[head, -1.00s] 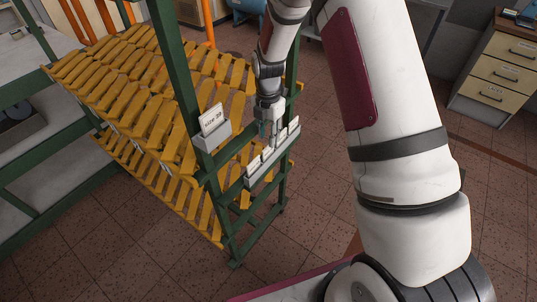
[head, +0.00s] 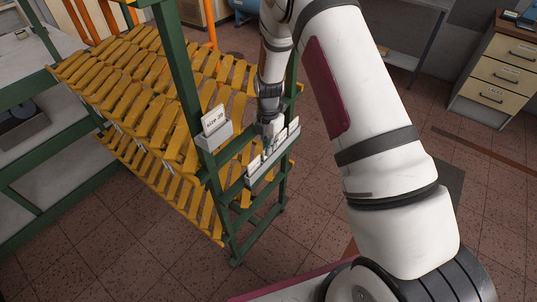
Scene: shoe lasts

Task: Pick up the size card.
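A white size card (head: 213,119) stands in a small grey holder (head: 215,137) on the rack's green post; its lettering seems to read "Size 39". Lower right, a longer grey holder (head: 262,174) on the rack's end carries several white cards (head: 286,134). I cannot tell which card the task means. My gripper (head: 268,150) points down at the cards in the long holder, over its middle. Its fingers are small and dark, partly blended with the cards. Whether they are open, or touch a card, is too small to tell.
The green rack holds rows of yellow shoe lasts (head: 130,75) on sloping levels, just left of my gripper. A green-framed bench (head: 50,150) stands at the left. A drawer cabinet (head: 497,80) is at the far right. The tiled floor (head: 310,215) before the rack is clear.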

